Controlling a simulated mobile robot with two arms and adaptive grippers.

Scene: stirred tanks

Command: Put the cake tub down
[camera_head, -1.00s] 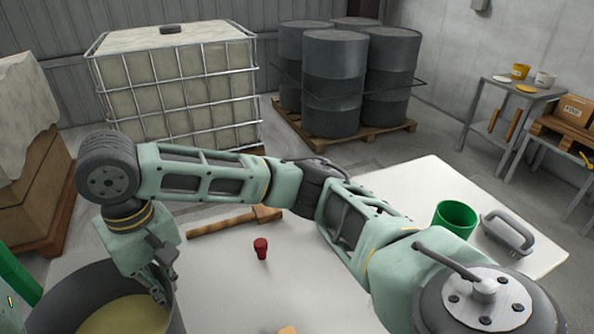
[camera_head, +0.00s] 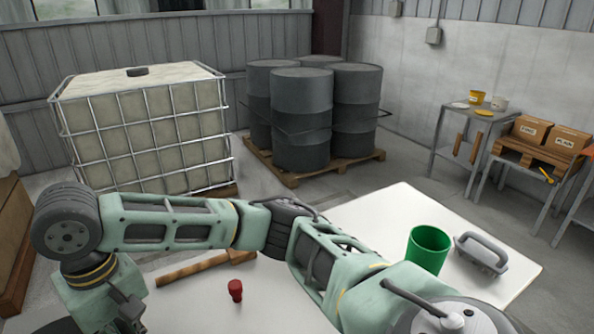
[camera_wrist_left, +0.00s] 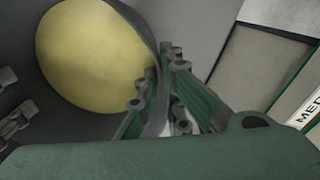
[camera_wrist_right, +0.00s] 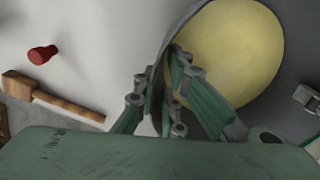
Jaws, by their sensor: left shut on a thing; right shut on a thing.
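The cake tub is a dark grey round tub with yellowish contents. Only a dark bit of it (camera_head: 40,326) shows at the bottom left of the head view. My right gripper (camera_head: 132,318) reaches across there; the right wrist view shows it (camera_wrist_right: 168,82) shut on the rim of the tub (camera_wrist_right: 190,20). In the left wrist view my left gripper (camera_wrist_left: 163,78) is shut on the tub's rim (camera_wrist_left: 140,25); it is outside the head view. Whether the tub's base touches anything is hidden.
A caged tank (camera_head: 145,130) and drums on a pallet (camera_head: 310,170) stand behind. Side tables (camera_head: 480,112) stand at right.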

